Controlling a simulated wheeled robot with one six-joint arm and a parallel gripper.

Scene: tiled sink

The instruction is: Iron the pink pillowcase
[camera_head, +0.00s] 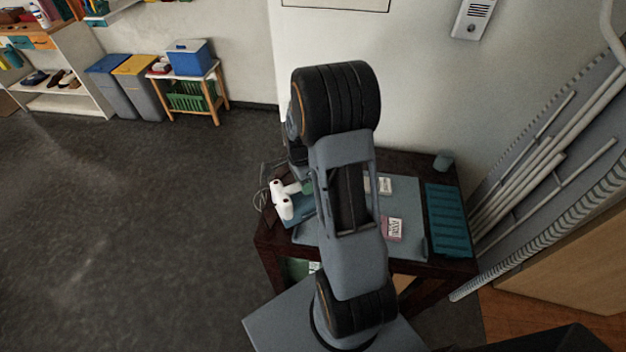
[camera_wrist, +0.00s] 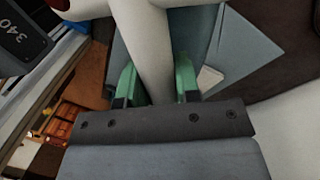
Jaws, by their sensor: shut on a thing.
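In the head view, my gripper (camera_head: 291,189) is at the left part of the dark table, mostly hidden behind my arm. In the wrist view, its two green fingers (camera_wrist: 155,80) are shut on a white, rounded thing, which looks like the iron's handle (camera_wrist: 141,35). The white iron (camera_head: 283,205) also shows in the head view, beside a blue patch at the table's left side. A small pink piece with a printed label (camera_head: 391,229), perhaps the pink pillowcase, lies on the grey-blue mat (camera_head: 409,205), right of my arm. The iron's underside is hidden.
A white labelled piece (camera_head: 385,186) lies farther back on the mat. A teal tray (camera_head: 448,222) and a grey cup (camera_head: 444,160) stand at the table's right. A thin cord (camera_head: 263,184) loops at the left edge. White pipes (camera_head: 540,150) lean at the right wall.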

